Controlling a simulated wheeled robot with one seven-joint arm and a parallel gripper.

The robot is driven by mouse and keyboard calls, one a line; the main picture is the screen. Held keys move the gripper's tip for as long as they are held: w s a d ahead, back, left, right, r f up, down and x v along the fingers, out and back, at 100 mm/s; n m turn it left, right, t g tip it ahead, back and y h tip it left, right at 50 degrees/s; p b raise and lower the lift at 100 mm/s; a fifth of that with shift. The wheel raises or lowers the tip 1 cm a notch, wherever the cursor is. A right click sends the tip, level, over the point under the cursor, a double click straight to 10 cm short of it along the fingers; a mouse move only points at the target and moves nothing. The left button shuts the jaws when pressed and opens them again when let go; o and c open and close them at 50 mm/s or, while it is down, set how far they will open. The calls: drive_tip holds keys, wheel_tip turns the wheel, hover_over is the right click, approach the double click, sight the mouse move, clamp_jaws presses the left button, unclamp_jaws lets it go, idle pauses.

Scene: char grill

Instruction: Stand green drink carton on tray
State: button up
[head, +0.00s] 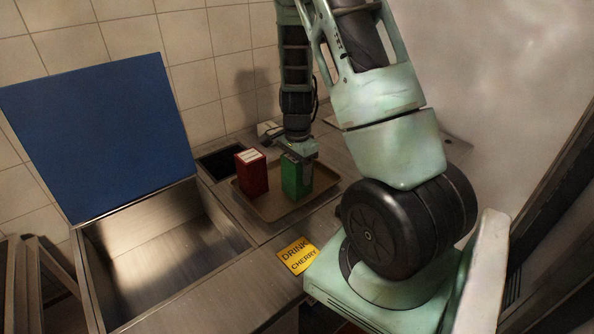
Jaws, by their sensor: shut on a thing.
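The green drink carton (296,181) is upright at the right side of the brown tray (271,213). My gripper (298,157) points down from above and is shut on the carton's upper part. The gripper hides part of the carton's top. The carton's base appears to be at the tray surface, but I cannot tell whether it touches. A red carton (254,176) with a pale top stands upright on the tray, just left of the green one, with a narrow gap between them.
A metal basin (165,240) with a raised blue lid (100,137) is at the left. A yellow "DRINK CHERRY" label (297,255) lies on the counter in front of the tray. A dark opening (220,162) and a small pale box (267,128) are behind the tray, near the tiled wall.

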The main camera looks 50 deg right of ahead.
drive_tip(key=shift+f, duration=0.35)
drive_tip(key=shift+f, duration=0.1)
drive_tip(key=o, duration=1.2)
